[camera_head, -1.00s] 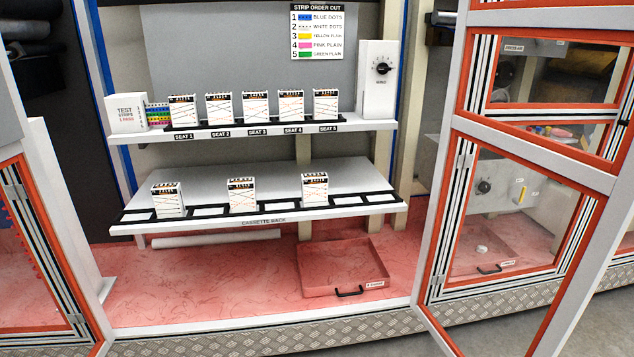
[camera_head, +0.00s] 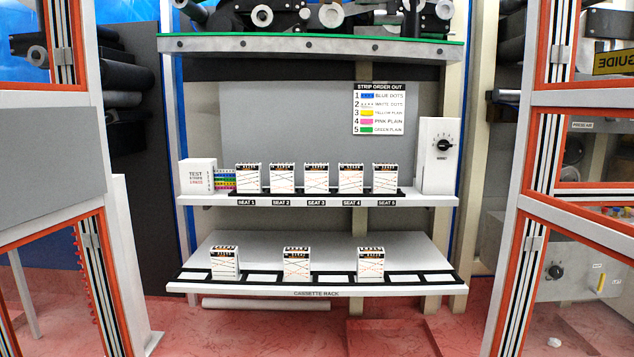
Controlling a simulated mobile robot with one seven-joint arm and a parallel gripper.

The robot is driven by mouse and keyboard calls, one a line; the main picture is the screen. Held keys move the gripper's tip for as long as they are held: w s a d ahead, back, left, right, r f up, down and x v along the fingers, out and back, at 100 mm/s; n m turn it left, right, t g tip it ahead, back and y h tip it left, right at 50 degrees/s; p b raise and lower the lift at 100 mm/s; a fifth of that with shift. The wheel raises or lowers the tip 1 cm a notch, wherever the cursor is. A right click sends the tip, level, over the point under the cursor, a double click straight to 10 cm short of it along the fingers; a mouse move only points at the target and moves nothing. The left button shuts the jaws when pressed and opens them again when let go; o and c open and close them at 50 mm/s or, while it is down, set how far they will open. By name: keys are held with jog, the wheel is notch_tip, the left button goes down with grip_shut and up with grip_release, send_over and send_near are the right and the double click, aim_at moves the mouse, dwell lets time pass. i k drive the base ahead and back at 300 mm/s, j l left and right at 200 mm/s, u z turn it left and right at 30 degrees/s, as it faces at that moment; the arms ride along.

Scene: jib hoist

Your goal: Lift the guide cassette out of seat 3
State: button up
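Several white guide cassettes with black tops and thin crossing lines stand in a row on the upper shelf, above labels SEAT 1 to SEAT 5. The guide cassette in seat 3 (camera_head: 315,178) is the middle one, upright in the black seat rail, above the SEAT 3 label (camera_head: 315,202). The cassettes in seat 2 (camera_head: 282,178) and seat 4 (camera_head: 351,178) stand close on either side with narrow gaps. My gripper is not in view.
The lower cassette rack (camera_head: 330,289) holds three cassettes, with empty places between and beside them. A white dial box (camera_head: 437,156) and a test strips box (camera_head: 197,176) flank the seats. Open orange-framed doors stand left and right (camera_head: 527,190). Machinery sits above on a green-edged shelf (camera_head: 310,45).

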aim_at(316, 174)
jog(key=i+z, duration=0.1)
jog(key=i, duration=0.4)
jog(key=i+j+z, duration=0.1)
jog(key=i, duration=0.4)
